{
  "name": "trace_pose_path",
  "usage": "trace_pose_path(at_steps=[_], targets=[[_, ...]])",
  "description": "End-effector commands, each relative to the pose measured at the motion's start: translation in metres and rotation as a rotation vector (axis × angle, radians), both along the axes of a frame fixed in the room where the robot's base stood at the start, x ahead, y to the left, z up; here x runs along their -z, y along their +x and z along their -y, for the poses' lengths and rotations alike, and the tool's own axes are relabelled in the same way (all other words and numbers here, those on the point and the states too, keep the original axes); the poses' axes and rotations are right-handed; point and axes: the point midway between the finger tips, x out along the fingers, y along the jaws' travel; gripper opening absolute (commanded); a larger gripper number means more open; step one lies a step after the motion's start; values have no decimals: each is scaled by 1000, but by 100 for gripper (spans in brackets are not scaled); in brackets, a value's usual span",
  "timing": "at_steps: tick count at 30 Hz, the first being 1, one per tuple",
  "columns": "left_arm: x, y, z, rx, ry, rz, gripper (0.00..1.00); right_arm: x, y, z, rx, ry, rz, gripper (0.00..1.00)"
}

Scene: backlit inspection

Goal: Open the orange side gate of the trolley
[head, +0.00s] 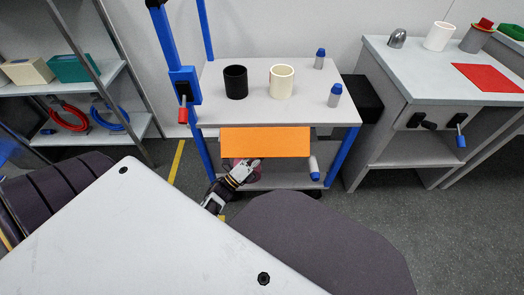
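The trolley (215,92) has a grey top, blue posts and a lower shelf. Its orange side gate (265,142) is a flat panel on the near side, just below the top edge. It looks level, and I cannot tell how far it is swung. My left gripper (248,166) is at the gate's lower edge, left of its middle. Its fingertips overlap the edge in the picture. Touch and finger opening are too small to tell. My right gripper is not in view.
A black cup (235,82), a white cup (281,81) and two blue-capped bottles (335,95) stand on the trolley. A red-handled lever (183,115) is on its left post. A grey workbench (400,75) stands at right, shelves (95,82) at left.

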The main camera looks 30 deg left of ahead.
Motion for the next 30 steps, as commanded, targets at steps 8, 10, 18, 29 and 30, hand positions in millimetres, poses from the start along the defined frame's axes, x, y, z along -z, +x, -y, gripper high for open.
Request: trace_pose_path(at_steps=[8,10,18,29,30], targets=[[-1,4,-6,-12,17,-6,19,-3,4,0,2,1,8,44],[-2,4,-5,-11,14,-4,19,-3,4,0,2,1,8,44],[-5,4,-5,-10,9,2,19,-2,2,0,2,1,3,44],[0,-5,-7,-9,8,2,19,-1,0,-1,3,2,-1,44],[2,-9,-8,-10,7,0,19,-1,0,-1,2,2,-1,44]])
